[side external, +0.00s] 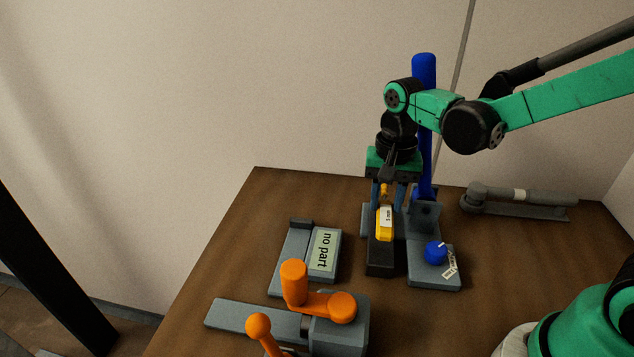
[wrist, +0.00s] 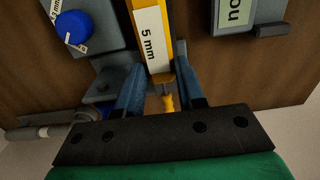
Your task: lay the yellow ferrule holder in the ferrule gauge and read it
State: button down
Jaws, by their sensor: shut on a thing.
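The yellow ferrule holder (side external: 384,233) is between the blue fingers of my gripper (side external: 387,205), which is shut on it. In the wrist view the holder (wrist: 152,40) runs away from my gripper (wrist: 158,72), with a white "5 mm" label facing the camera. A small orange-yellow tip shows at its near end. In the side view it is above or against a dark block (side external: 382,268); contact is unclear. The ferrule gauge (side external: 291,257), a grey bed with a display (side external: 323,250) reading "no part", lies to the left, apart from the holder.
A grey fixture with a blue knob (side external: 436,252) stands right of the holder, with a tall blue post (side external: 424,110) behind. A grey device with orange handles (side external: 294,284) is in front. A grey cylinder on a base (side external: 520,196) lies back right. Bare wood surrounds the gauge's left.

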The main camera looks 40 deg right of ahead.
jog(key=shift+r, duration=0.55)
jog(key=w+a, duration=0.1)
jog(key=a, duration=0.1)
jog(key=w+a, duration=0.1)
jog(key=a, duration=0.2)
jog(key=w+a, duration=0.1)
jog(key=a, duration=0.1)
jog(key=shift+w+a+f, duration=0.15)
jog(key=shift+w+a, duration=0.15)
jog(key=shift+a, duration=0.1)
send_near(290, 245)
jog(key=s, duration=0.1)
jog(key=s+a, duration=0.1)
jog(key=shift+s+a+f, duration=0.2)
jog(key=shift+s+f, duration=0.15)
jog(key=shift+f, duration=1.8)
jog(key=shift+f, duration=1.2)
